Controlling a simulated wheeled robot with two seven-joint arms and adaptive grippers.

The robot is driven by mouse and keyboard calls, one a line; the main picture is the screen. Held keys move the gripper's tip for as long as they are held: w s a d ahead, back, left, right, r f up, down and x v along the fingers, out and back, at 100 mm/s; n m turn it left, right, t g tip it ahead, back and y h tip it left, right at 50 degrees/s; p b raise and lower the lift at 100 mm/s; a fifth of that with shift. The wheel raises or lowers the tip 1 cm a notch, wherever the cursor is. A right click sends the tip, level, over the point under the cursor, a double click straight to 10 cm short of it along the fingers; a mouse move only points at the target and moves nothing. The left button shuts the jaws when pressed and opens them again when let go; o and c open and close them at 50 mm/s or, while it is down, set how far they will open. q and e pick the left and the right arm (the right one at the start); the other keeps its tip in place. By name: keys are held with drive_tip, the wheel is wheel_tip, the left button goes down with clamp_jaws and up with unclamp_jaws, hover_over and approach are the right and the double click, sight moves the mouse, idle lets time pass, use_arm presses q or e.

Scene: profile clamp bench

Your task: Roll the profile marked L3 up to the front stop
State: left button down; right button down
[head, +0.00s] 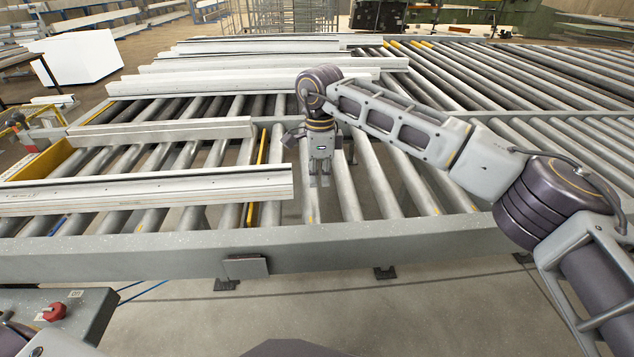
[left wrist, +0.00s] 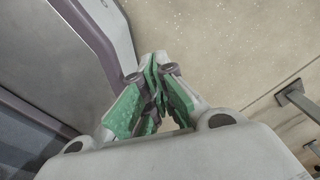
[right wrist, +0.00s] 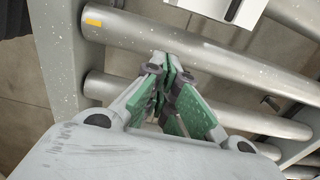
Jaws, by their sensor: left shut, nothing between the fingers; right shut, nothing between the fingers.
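Several long pale profiles lie across the rollers in the head view. The nearest profile (head: 150,193) has its right end just left of my right gripper. A shorter profile (head: 190,131) lies behind it, and a longer one (head: 240,83) lies farther back. No L3 mark is readable, and I cannot tell which part is the front stop. My right gripper (head: 320,172) is shut and empty, pointing down over the rollers; its fingers also show in the right wrist view (right wrist: 172,75). My left gripper (left wrist: 157,80) is shut and empty over the floor.
Bare rollers (head: 372,180) extend to the right. A grey front rail (head: 330,240) borders the bench. A yellow plate (head: 40,163) stands at the left, and a yellow strip (head: 257,172) lies between rollers. A control box with a red knob (head: 55,312) is at lower left.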

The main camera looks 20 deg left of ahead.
drive_tip(key=shift+a+r, duration=0.15)
drive_tip(key=shift+r, duration=0.35)
use_arm(q)
drive_tip(key=shift+w+a+f, duration=0.2)
drive_tip(key=shift+w+a, duration=0.05)
drive_tip(key=shift+a, duration=0.15)
use_arm(e)
wheel_tip(320, 180, up, 7)
drive_tip(key=shift+r, duration=0.15)
